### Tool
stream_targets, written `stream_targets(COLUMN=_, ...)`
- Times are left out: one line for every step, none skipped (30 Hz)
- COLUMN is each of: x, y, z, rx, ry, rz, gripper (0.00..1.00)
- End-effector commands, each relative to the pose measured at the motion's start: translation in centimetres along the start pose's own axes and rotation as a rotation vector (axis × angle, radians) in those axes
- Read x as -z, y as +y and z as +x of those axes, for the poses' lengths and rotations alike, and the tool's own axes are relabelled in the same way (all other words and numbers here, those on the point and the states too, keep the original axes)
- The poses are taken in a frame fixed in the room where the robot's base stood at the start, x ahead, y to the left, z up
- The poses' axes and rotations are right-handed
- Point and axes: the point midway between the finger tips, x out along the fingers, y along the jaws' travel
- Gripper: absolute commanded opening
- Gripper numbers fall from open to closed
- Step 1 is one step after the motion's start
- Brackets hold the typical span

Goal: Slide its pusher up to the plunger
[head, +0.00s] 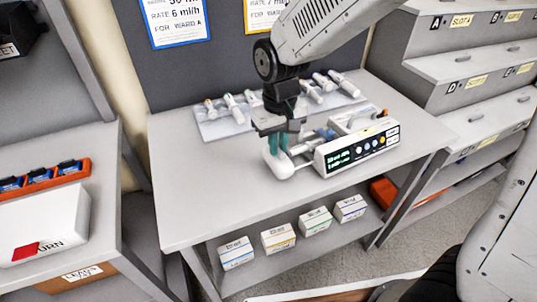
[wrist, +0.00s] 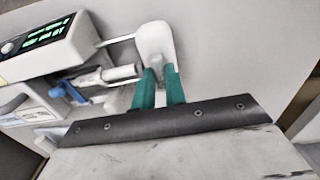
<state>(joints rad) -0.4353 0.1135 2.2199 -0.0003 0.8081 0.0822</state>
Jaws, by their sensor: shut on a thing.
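The infusion pump (head: 357,148), a white box with a lit green display, lies on the table and also shows in the wrist view (wrist: 45,45). Its pusher (head: 279,165) is a white rounded block on a rod left of the pump; it stands near the top middle of the wrist view (wrist: 155,40). A clear syringe (wrist: 92,80) with a blue part lies along the pump, its plunger end towards the pusher. The plunger end is close to my left finger; contact with the pusher cannot be told. My gripper (wrist: 159,72) has its teal fingers shut on the pusher; in the head view (head: 277,143) it comes from above.
A tray (head: 208,130) with several syringes lies behind my gripper. The table's front left (head: 195,205) is clear. Several small boxes (head: 279,239) stand on the shelf below. A stepped grey drawer unit (head: 465,65) stands at the right.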

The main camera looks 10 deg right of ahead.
Motion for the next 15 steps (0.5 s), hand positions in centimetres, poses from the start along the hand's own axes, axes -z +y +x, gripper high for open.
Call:
stream_targets(x=0.02, y=-0.01, z=-0.03, rx=0.0, ry=0.001, rz=0.0, gripper=0.05)
stream_targets(x=0.02, y=0.0, z=-0.03, rx=0.0, ry=0.001, rz=0.0, gripper=0.05)
stream_targets(x=0.02, y=0.02, z=-0.03, rx=0.0, ry=0.001, rz=0.0, gripper=0.05)
stream_targets(x=0.02, y=0.04, z=-0.03, rx=0.0, ry=0.001, rz=0.0, gripper=0.05)
stream_targets(x=0.02, y=0.06, z=-0.03, rx=0.0, ry=0.001, rz=0.0, gripper=0.05)
stream_targets(x=0.02, y=0.09, z=-0.03, rx=0.0, ry=0.001, rz=0.0, gripper=0.05)
stream_targets(x=0.02, y=0.11, z=-0.03, rx=0.0, ry=0.001, rz=0.0, gripper=0.05)
stream_targets(x=0.02, y=0.14, z=-0.03, rx=0.0, ry=0.001, rz=0.0, gripper=0.05)
stream_targets(x=0.02, y=0.17, z=-0.03, rx=0.0, ry=0.001, rz=0.0, gripper=0.05)
stream_targets(x=0.03, y=0.19, z=-0.03, rx=0.0, ry=0.001, rz=0.0, gripper=0.05)
stream_targets(x=0.02, y=0.21, z=-0.03, rx=0.0, ry=0.001, rz=0.0, gripper=0.05)
stream_targets(x=0.03, y=0.25, z=-0.03, rx=0.0, ry=0.001, rz=0.0, gripper=0.05)
stream_targets(x=0.02, y=0.27, z=-0.03, rx=0.0, ry=0.001, rz=0.0, gripper=0.05)
stream_targets(x=0.02, y=0.29, z=-0.03, rx=0.0, ry=0.001, rz=0.0, gripper=0.05)
stream_targets(x=0.03, y=0.32, z=-0.03, rx=0.0, ry=0.001, rz=0.0, gripper=0.05)
